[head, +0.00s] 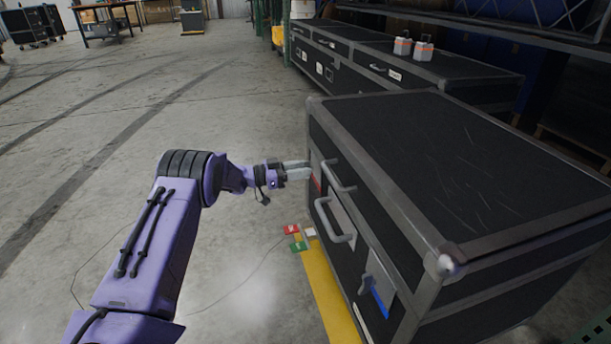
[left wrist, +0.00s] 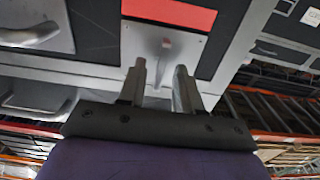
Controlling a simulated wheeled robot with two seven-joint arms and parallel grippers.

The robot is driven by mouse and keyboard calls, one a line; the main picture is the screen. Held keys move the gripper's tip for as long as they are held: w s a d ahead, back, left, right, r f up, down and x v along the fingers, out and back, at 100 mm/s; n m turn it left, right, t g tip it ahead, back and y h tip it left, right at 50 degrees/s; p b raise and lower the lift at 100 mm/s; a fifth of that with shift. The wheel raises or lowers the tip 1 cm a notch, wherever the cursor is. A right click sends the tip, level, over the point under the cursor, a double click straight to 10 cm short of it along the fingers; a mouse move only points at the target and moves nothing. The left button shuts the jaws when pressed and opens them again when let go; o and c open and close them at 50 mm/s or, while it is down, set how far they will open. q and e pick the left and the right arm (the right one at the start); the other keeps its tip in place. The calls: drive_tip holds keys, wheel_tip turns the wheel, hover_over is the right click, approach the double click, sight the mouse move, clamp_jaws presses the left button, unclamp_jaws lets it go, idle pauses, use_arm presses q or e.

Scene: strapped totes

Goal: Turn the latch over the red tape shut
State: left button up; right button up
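A large black case (head: 440,150) with grey metal edges stands on the right in the head view. Red tape (head: 316,183) is on its front near the far end; it also shows in the left wrist view (left wrist: 170,12). Beside the tape, a grey latch (left wrist: 164,58) sits on a metal plate (left wrist: 192,48). My left gripper (head: 302,171) is at the case front by the red tape. In the left wrist view its fingers (left wrist: 160,82) are apart, with the latch's lever between or just beyond the tips. I cannot tell whether they touch it. My right gripper is out of view.
Two grey handles (head: 333,222) stick out from the case front beside the left gripper. A second latch (head: 370,285) with blue tape (head: 381,302) is nearer. Small coloured pieces (head: 291,230) and a yellow strip (head: 330,295) lie on the floor.

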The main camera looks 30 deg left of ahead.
use_arm(q)
drive_tip(key=shift+x, duration=1)
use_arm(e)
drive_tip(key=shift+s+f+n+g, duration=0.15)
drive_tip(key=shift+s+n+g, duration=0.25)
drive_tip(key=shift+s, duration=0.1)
use_arm(q)
clamp_jaws()
drive_tip(key=shift+a, duration=0.1)
